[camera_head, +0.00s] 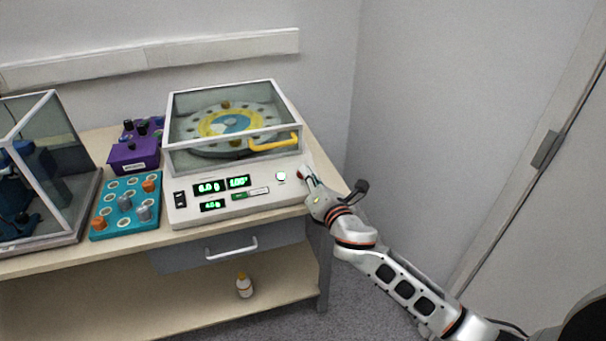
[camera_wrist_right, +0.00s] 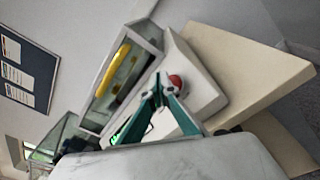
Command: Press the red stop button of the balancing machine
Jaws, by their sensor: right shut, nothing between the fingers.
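The balancing machine (camera_head: 240,205) is a cream box with lit green displays and a clear-lidded chamber on top. Its red stop button (camera_head: 301,174) is at the right end of the front panel, partly hidden by my right gripper. In the right wrist view the red button (camera_wrist_right: 175,82) shows just beside the fingertips. My right gripper (camera_head: 307,171) is shut and empty, its fingertips at the button; it also shows in the right wrist view (camera_wrist_right: 161,82). I cannot tell whether the tips touch the button. My left gripper is not in view.
A yellow handle (camera_head: 274,142) is on the machine's lid. To the left are a teal tray (camera_head: 113,222) with knobbed weights, a purple box (camera_head: 133,157) and a glass-walled case (camera_head: 62,150). A small bottle (camera_head: 244,287) stands on the lower shelf. The floor right of the table is clear.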

